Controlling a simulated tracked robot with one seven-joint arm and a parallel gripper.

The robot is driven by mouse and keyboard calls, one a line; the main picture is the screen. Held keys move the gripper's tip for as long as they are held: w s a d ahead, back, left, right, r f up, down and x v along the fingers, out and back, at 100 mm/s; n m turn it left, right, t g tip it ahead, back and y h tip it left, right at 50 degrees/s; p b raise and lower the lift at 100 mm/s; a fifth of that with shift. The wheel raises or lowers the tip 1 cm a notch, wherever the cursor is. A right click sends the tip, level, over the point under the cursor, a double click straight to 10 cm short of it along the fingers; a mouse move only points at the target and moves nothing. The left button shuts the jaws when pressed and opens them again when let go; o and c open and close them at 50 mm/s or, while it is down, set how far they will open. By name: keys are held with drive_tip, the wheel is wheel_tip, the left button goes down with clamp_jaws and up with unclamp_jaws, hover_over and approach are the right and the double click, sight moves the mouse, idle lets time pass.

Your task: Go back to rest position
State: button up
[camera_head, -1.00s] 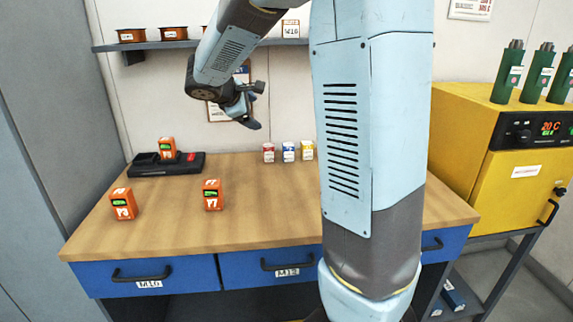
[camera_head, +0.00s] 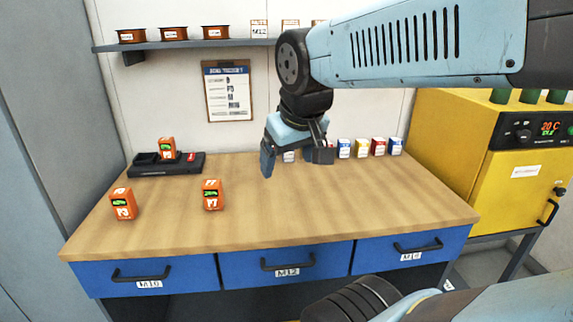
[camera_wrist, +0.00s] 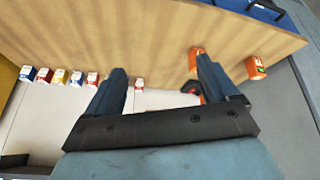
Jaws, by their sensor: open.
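My gripper (camera_head: 290,160) is open and empty, held above the middle of the wooden workbench (camera_head: 330,210) with its fingers pointing down. In the wrist view its two spread fingers (camera_wrist: 160,82) show nothing between them within grasp; the bench lies beyond. My arm reaches in from the right side of the head view. One orange battery (camera_head: 124,203) and another orange battery (camera_head: 212,194) stand on the left half of the bench. A third orange battery (camera_head: 168,148) sits in the black charger (camera_head: 190,166) at the back left.
Several small boxes (camera_head: 362,148) stand along the bench's back edge, some hidden behind my gripper. A shelf (camera_head: 190,44) with brown bins (camera_head: 174,33) and a clipboard (camera_head: 228,92) are on the wall. A yellow oven (camera_head: 500,180) stands right. The bench's front middle is clear.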

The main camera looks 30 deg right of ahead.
drive_tip(key=shift+s+a+f+m+y, duration=0.2)
drive_tip(key=shift+s+a+m+y, duration=0.15)
drive_tip(key=shift+s+a, duration=0.5)
